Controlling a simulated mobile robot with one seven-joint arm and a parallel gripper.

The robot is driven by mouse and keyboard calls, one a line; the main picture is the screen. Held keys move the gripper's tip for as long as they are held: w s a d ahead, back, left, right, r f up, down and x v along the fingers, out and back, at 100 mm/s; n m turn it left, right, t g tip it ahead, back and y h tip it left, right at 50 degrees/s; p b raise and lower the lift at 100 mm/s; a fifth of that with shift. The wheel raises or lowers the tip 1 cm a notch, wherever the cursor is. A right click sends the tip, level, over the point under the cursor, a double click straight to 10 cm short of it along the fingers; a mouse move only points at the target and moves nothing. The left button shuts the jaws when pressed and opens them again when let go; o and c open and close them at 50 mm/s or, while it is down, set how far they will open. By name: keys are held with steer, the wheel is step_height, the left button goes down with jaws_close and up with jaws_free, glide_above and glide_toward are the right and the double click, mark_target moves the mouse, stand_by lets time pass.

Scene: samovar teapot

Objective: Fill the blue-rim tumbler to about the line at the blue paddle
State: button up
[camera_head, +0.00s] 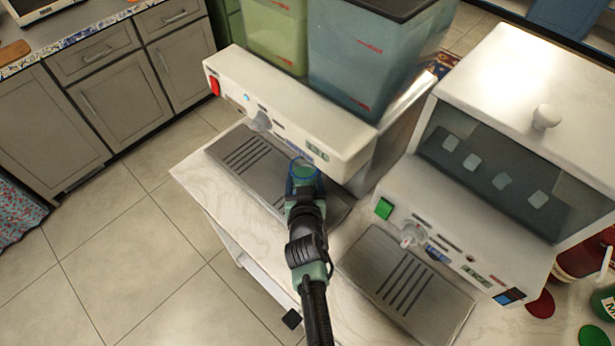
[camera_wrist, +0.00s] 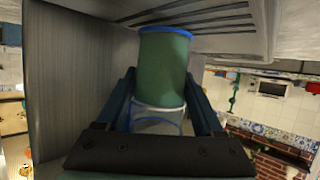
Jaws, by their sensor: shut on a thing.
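The blue-rim tumbler (camera_head: 303,172) is in my gripper, under the right end of the left dispenser's front edge and above its drip tray (camera_head: 248,157). In the wrist view the tumbler (camera_wrist: 163,65) is green over most of its length, with a blue ring at the far end by the slotted tray. A clear section with a thin blue edge lies nearer my gripper (camera_wrist: 160,118). My gripper's fingers are shut on the tumbler's two sides. I cannot make out a blue paddle for certain; part of the outlet area is hidden by the dispenser front.
The left dispenser (camera_head: 290,115) carries a green tank (camera_head: 275,35) and a blue tank (camera_head: 362,60), with a red switch and a grey knob. A second white dispenser (camera_head: 505,150) stands right, its drip tray (camera_head: 405,285) empty. Bottles stand at the far right. Floor is free at left.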

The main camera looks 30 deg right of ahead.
steer(key=shift+s+a+f+b, duration=0.1)
steer(key=shift+s+a+b, duration=0.25)
steer(key=shift+a+b, duration=0.4)
steer(key=shift+s+a+b, duration=0.3)
steer(key=shift+a+b, duration=0.1)
steer(key=shift+a, duration=0.55)
steer(key=shift+s+a, duration=0.1)
steer(key=shift+a, duration=0.05)
steer(key=s+a+b, duration=0.1)
steer(key=a, duration=0.2)
steer(key=s+a+b, duration=0.1)
steer(key=a+b, duration=0.1)
steer(key=s+a+b, duration=0.1)
steer(key=a+b, duration=0.1)
steer(key=a, duration=0.1)
steer(key=shift+a, duration=0.3)
steer(key=shift+s+a, duration=0.2)
steer(key=shift+a, duration=0.25)
steer(key=shift+s+d, duration=0.1)
